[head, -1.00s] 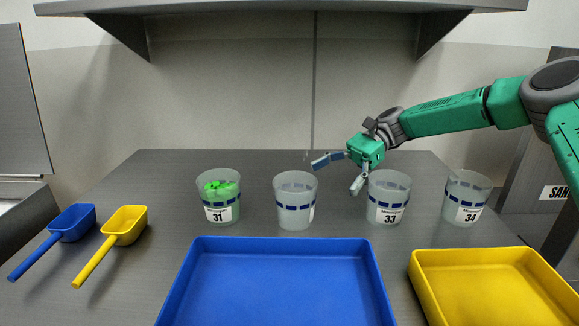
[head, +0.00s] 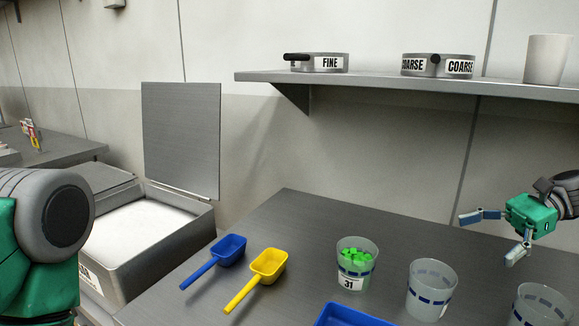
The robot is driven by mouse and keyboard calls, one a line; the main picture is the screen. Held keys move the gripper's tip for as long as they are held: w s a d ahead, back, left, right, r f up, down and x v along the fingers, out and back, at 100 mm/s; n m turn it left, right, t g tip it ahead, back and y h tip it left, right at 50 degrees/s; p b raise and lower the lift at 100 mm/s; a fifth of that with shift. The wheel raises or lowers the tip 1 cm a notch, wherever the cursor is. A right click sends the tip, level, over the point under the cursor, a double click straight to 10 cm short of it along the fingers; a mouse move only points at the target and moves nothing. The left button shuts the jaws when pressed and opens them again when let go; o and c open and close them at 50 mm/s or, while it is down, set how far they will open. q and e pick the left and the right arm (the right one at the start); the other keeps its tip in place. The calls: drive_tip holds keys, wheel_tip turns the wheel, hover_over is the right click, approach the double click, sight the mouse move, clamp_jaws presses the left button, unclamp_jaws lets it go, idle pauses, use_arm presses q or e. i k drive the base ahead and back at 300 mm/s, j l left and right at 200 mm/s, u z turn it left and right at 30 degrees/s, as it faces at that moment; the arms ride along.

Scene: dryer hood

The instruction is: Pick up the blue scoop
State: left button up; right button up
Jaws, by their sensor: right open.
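The blue scoop (head: 229,250) lies on the grey table at its left side, its handle pointing toward the lower left. A yellow scoop (head: 268,266) lies just right of it, apart from it. My right gripper (head: 488,236) is at the right of the head view, above the table and behind the cups. It is open and empty, far to the right of the blue scoop. Part of my left arm shows at the left edge, but its gripper is out of view.
A cup labelled 31 (head: 357,270) holds green pieces. Clear cups (head: 430,290) stand to its right. A blue tray (head: 345,317) shows at the bottom edge. An open bin (head: 150,232) with white contents is left of the table. A shelf (head: 400,85) overhangs the back.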

sight(227, 251)
drive_tip(key=k+j, duration=1.2)
drive_tip(key=j, duration=0.15)
